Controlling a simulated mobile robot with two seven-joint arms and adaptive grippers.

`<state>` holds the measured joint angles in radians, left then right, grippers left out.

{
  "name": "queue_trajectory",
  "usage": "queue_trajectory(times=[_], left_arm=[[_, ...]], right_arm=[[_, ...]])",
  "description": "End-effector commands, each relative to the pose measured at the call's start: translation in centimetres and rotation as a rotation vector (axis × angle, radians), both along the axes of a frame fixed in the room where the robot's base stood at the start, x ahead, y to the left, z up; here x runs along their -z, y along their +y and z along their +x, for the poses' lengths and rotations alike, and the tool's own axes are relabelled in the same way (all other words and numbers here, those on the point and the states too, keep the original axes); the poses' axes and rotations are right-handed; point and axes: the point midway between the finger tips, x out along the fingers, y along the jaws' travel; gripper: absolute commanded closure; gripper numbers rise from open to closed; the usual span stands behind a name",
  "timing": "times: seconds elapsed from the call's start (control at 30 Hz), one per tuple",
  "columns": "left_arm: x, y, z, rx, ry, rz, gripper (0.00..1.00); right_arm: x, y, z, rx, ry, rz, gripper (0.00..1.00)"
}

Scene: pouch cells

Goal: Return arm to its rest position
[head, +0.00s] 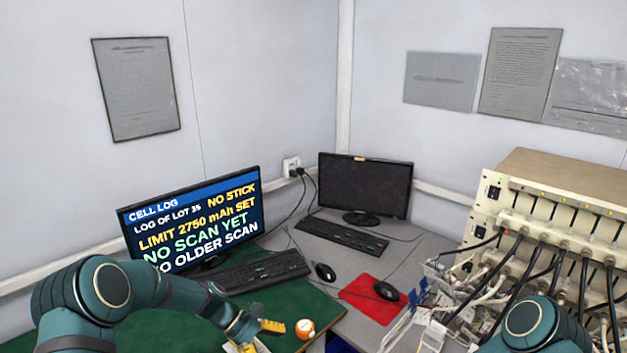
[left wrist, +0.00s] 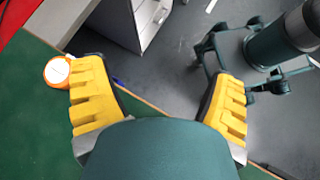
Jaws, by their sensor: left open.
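My left arm (head: 105,285) reaches in from the lower left over the green table mat. My left gripper (head: 257,337) is low in the head view, near the mat's right edge, and its yellow fingers are partly cut off by the frame. In the left wrist view the left gripper (left wrist: 160,85) is open with nothing between its fingers. My right arm (head: 535,322) shows at the lower right, and its gripper is out of view.
A round orange-and-white object (head: 305,328) is beside the left gripper's fingers. A lit monitor (head: 195,220), keyboard (head: 262,269) and mouse (head: 325,272) are behind. A cabled tester rack (head: 560,215) stands at right. Grey floor (left wrist: 185,75) shows below the gripper.

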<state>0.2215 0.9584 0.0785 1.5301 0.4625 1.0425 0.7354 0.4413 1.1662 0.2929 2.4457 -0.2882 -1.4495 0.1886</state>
Motion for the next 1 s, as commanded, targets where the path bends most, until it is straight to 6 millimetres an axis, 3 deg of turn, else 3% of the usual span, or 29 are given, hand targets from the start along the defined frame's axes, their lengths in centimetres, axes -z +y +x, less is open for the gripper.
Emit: queue_trajectory(times=[0.03, 0.17, 0.3, 0.5, 0.7, 1.0], left_arm=[[2.2, -0.3, -1.2, 0.024, -0.031, 0.034, 0.14], [7.0, -0.4, -4.5, 0.111, -0.152, 0.134, 0.14], [12.1, -0.3, -8.9, 0.260, -0.328, 0.246, 0.14], [16.8, 0.1, -15.4, 0.513, -0.609, 0.356, 0.14], [18.0, 0.0, -19.9, 0.705, -0.838, 0.398, 0.14], [17.7, -0.1, -21.5, 0.779, -0.941, 0.410, 0.14]], right_arm=[[1.3, 0.3, -0.3, -0.039, 0.033, -0.030, 1.00], [4.2, 0.7, -1.7, -0.148, 0.148, -0.112, 1.00], [7.6, 0.6, -3.9, -0.276, 0.303, -0.210, 1.00], [11.2, -0.4, -7.6, -0.438, 0.534, -0.321, 1.00], [12.7, -1.5, -10.9, -0.544, 0.711, -0.370, 1.00], [12.8, -2.0, -12.3, -0.584, 0.786, -0.380, 1.00]])
